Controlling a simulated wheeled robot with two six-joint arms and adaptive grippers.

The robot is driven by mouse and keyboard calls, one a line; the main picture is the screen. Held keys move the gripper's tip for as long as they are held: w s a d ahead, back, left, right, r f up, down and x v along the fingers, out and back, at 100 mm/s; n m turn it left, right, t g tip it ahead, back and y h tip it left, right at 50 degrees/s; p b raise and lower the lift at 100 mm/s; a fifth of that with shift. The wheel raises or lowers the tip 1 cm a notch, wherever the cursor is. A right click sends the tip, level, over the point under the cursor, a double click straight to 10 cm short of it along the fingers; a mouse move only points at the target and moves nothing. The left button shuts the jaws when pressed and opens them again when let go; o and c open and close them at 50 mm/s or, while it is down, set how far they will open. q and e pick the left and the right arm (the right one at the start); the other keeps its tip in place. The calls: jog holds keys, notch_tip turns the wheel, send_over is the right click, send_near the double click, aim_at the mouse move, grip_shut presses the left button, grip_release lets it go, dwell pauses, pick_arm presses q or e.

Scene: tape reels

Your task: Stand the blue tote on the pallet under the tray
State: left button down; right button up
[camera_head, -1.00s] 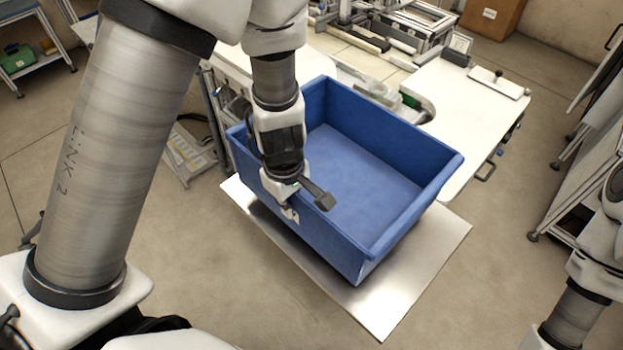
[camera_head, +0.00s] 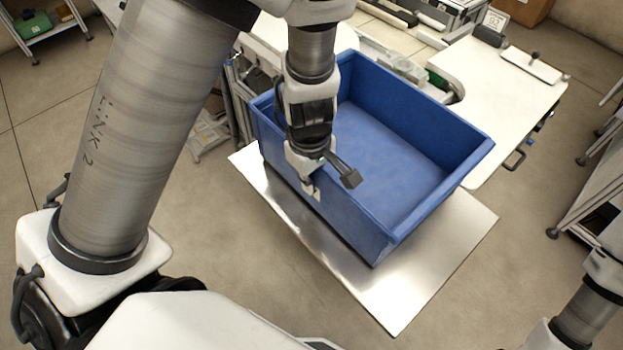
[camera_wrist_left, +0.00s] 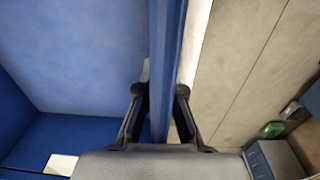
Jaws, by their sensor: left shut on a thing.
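The blue tote (camera_head: 400,150) is upright, open at the top and empty inside. It also fills the left side of the left wrist view (camera_wrist_left: 80,60). A shiny flat metal plate (camera_head: 400,295), which looks like the pallet, lies beneath it and shows along its near sides. I cannot tell whether the tote touches the plate. My left gripper (camera_head: 330,182) is shut on the tote's near-left wall, one finger inside and one outside. The left wrist view shows the fingers (camera_wrist_left: 160,97) on both sides of the wall. My right gripper is out of view. I cannot make out the tray for certain.
A white worktop (camera_head: 490,105) stands close behind and right of the tote. Equipment frames crowd the back left. A shelf with a green box (camera_head: 33,20) stands far left, and a rack (camera_head: 600,170) at the right. The floor in front of the plate is clear.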

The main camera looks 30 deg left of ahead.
pick_arm(q)
jog(key=c, duration=1.3)
grip_release()
jog(key=shift+w+f, duration=0.1)
